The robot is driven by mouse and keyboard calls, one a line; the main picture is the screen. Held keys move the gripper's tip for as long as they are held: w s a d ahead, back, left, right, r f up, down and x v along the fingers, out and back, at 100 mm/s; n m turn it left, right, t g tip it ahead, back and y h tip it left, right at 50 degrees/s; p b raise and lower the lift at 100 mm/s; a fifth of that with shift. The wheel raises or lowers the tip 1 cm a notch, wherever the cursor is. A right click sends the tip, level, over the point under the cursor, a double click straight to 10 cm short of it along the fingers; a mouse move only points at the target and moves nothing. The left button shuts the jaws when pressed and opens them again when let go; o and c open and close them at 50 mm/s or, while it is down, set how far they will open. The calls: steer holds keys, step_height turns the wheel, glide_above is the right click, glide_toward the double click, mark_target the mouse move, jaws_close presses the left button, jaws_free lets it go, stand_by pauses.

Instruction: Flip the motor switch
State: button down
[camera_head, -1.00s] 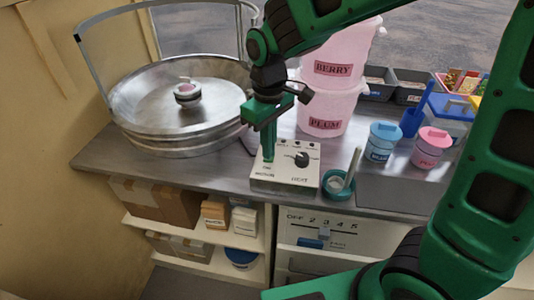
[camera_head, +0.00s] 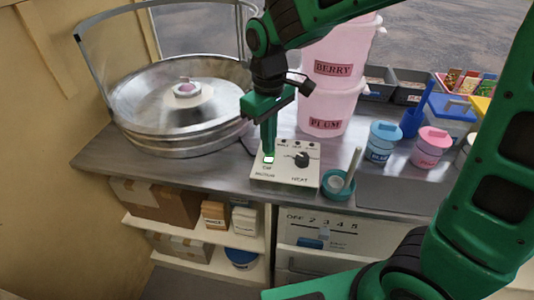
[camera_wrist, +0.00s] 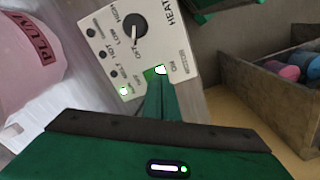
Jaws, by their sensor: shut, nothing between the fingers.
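The control box (camera_head: 285,178) is pale with a black heat knob (camera_head: 302,159) and sits at the counter's front. The motor switch (camera_head: 268,160) shows a bright white-green face at the box's left, above the motor label. It also shows lit in the wrist view (camera_wrist: 160,70), beside the word ON. A small green light (camera_wrist: 124,91) glows on the box. My gripper (camera_head: 268,150) is shut and empty, with its tips right at the switch, partly covering it. I cannot tell whether they touch it. The metal bowl (camera_head: 125,118) holds a spinner head (camera_head: 187,90), which looks smooth and blurred.
Pink berry (camera_head: 332,68) and plum (camera_head: 325,124) tubs stand behind the box. A teal ring-shaped holder (camera_head: 337,186) with a pale stick is close on its right. Blue-lidded (camera_head: 383,141) and pink-lidded (camera_head: 432,146) jars stand further right. The counter's front edge is near the box.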

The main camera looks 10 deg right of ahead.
mark_target(269, 159)
steer(key=shift+r, duration=2.35)
steer(key=s+d+f+m+t, duration=0.15)
steer(key=d+m, duration=0.25)
steer(key=d, duration=0.5)
steer(key=s+d+m+t, duration=0.3)
steer(key=d+m, duration=0.1)
steer(key=d, duration=0.6)
steer(key=s+d+f+m+g, duration=0.1)
steer(key=s+d+m+g, duration=0.1)
steer(key=s+d, duration=0.3)
steer(key=s+d+f+m+g, duration=0.1)
steer(key=s+d+m, duration=0.3)
steer(key=s, duration=0.7)
steer(key=shift+s+d+g, duration=0.4)
steer(key=shift+d+g, duration=0.4)
steer(key=shift+g, duration=0.05)
